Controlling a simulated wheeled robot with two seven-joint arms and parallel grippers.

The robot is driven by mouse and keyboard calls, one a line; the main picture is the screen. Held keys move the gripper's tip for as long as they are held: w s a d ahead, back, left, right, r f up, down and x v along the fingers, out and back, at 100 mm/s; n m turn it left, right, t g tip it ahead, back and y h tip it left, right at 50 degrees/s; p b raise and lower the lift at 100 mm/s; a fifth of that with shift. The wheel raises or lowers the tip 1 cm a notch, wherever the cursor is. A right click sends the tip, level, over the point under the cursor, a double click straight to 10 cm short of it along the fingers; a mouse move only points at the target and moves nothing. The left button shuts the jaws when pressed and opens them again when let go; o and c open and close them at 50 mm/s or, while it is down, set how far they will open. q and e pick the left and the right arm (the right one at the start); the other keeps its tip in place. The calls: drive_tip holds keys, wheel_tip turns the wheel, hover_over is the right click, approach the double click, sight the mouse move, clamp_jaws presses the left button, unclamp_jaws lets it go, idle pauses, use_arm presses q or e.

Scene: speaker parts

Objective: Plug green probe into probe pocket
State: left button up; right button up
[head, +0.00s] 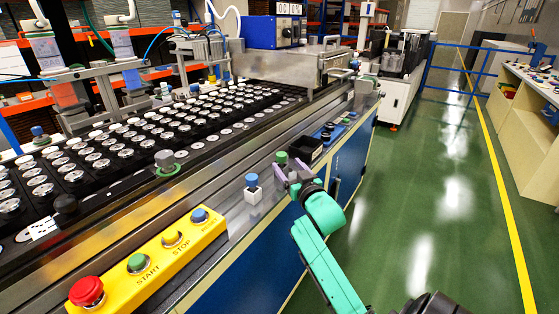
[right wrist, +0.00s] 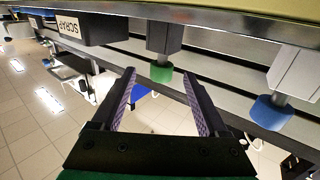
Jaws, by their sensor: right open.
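A green-capped probe (head: 281,158) stands in a grey holder on the machine's front ledge. In the right wrist view the green cap (right wrist: 161,73) shows just beyond and between my fingertips, with its grey holder (right wrist: 164,38) behind it. My right gripper (head: 288,168) is at this probe in the head view, partly covering its holder. In the right wrist view the right gripper (right wrist: 158,77) is open, with nothing held between its fingers. I cannot tell which part is the probe pocket. My left gripper is not in view.
A blue-capped probe (head: 252,181) in a white holder (head: 252,196) stands beside the green one. A black scrap bin (right wrist: 88,28) is on the other side. A yellow button panel (head: 150,262) lies along the front edge. A conveyor with rows of round parts (head: 125,153) runs behind.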

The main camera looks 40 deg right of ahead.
drive_tip(key=x, duration=0.5)
drive_tip(key=shift+w, duration=0.2)
drive_tip(key=shift+s+a, duration=0.1)
drive_tip(key=c, duration=0.4)
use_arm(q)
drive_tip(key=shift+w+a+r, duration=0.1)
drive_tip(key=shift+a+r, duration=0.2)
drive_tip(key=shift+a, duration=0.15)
use_arm(e)
clamp_jaws()
use_arm(q)
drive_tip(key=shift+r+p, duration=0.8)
drive_tip(key=shift+p, duration=0.2)
use_arm(e)
wheel_tip(320, 180, up, 20)
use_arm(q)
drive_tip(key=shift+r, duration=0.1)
use_arm(e)
drive_tip(key=shift+r, duration=0.1)
wheel_tip(320, 180, up, 6)
drive_tip(key=p, duration=0.6)
hover_over(283, 161)
drive_tip(key=w, duration=0.2)
use_arm(q)
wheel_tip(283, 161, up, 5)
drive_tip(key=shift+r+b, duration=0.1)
drive_tip(key=shift+b, duration=0.2)
use_arm(e)
drive_tip(key=shift+s+d+f, duration=0.2)
drive_tip(key=shift+d+f, duration=0.1)
